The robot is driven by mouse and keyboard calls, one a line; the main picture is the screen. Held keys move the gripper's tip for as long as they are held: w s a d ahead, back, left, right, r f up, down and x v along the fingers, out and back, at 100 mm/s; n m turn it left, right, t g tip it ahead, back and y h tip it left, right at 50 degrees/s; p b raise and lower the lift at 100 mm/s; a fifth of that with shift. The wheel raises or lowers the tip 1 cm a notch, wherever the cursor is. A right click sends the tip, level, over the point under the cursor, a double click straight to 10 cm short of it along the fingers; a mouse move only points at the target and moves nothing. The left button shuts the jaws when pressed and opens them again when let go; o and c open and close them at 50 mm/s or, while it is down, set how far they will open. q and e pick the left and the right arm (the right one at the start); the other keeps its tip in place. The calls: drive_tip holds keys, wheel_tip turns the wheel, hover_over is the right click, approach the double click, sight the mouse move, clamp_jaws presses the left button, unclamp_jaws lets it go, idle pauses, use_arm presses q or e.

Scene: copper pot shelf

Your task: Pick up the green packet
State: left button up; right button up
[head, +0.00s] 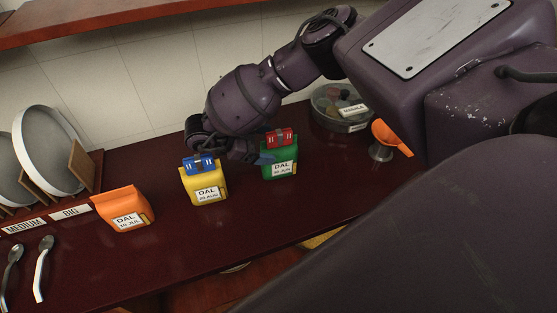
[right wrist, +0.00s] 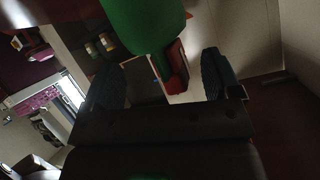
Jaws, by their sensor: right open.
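The green packet (head: 280,171) stands upright on the dark red counter, with a red clip (head: 281,139) on its top and a white label reading "DAL 10 JUN". My right gripper (head: 252,154) is just left of its upper part, partly hidden by its own wrist. In the right wrist view the green packet (right wrist: 145,22) hangs into the picture from the top. Its red clip (right wrist: 176,72) lies between the two spread fingers of my right gripper (right wrist: 166,62), with gaps at the sides. The gripper is open and holds nothing. My left gripper is not in view.
A yellow packet (head: 207,188) with a blue clip (head: 199,165) stands close left of the gripper. An orange packet (head: 124,208) is further left, near spoons (head: 42,268) and racked plates (head: 48,150). A round container (head: 340,106) and an orange scoop (head: 391,138) are right.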

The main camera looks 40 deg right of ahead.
sight(279, 156)
drive_tip(key=shift+x, duration=1.4)
drive_tip(key=shift+c, duration=0.2)
clamp_jaws()
